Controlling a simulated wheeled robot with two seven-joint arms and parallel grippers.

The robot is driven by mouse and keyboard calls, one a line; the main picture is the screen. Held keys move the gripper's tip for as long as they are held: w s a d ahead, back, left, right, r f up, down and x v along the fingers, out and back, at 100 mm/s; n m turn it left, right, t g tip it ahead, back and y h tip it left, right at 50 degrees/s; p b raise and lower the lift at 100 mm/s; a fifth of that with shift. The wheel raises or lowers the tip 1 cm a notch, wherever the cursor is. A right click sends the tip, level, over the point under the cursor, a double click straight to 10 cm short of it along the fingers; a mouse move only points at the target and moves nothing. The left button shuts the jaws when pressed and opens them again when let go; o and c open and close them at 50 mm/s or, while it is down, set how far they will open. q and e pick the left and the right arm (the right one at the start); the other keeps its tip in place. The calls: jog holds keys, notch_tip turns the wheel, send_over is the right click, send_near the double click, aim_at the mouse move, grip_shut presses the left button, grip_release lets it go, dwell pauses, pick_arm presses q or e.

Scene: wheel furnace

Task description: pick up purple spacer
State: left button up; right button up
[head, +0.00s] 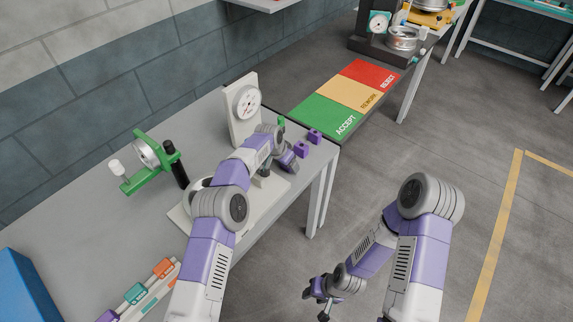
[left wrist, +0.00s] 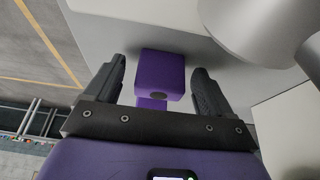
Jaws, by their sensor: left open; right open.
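Two small purple spacers stand near the right edge of the grey bench, one (head: 301,149) nearer my left gripper and one (head: 315,136) farther back. My left gripper (head: 287,161) is beside the nearer one, low over the bench. In the left wrist view a purple spacer (left wrist: 163,72) with a dark round hole shows between the open fingers, with visible gaps on both sides. A second purple part (left wrist: 152,104) shows just below it, partly hidden. My right gripper (head: 322,291) is open and empty over the floor.
A dial gauge (head: 247,101) on a pale stand is close behind my left arm. A green fixture (head: 147,155) stands to the left, with coloured blocks (head: 135,292) and a blue bin (head: 22,287) in front. The accept/rework/reject board (head: 345,100) lies beyond the bench.

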pick_arm(q)
jog(key=c, duration=1.1)
notch_tip(320, 180, up, 10)
jog(key=shift+r+p, duration=0.1)
jog(key=shift+p, duration=0.95)
jog(key=s+a+r+m+g+h, duration=0.1)
jog(key=s+a+r+m+g, duration=0.1)
jog(key=s+a+r+m, duration=0.3)
jog(key=s+a+r+m+g, duration=0.2)
jog(key=s+m, duration=0.4)
jog(key=s+a, duration=0.2)
jog(key=a, duration=0.3)
jog(key=s+a+n, duration=0.1)
jog(key=s+a, duration=0.2)
jog(key=a, duration=0.2)
jog(key=s+a+n+t, duration=0.1)
jog(key=s+a, duration=0.1)
jog(key=a, duration=0.4)
jog(key=shift+s+r+h, duration=0.2)
jog(key=shift+r+h, duration=0.1)
jog(key=shift+r, duration=0.05)
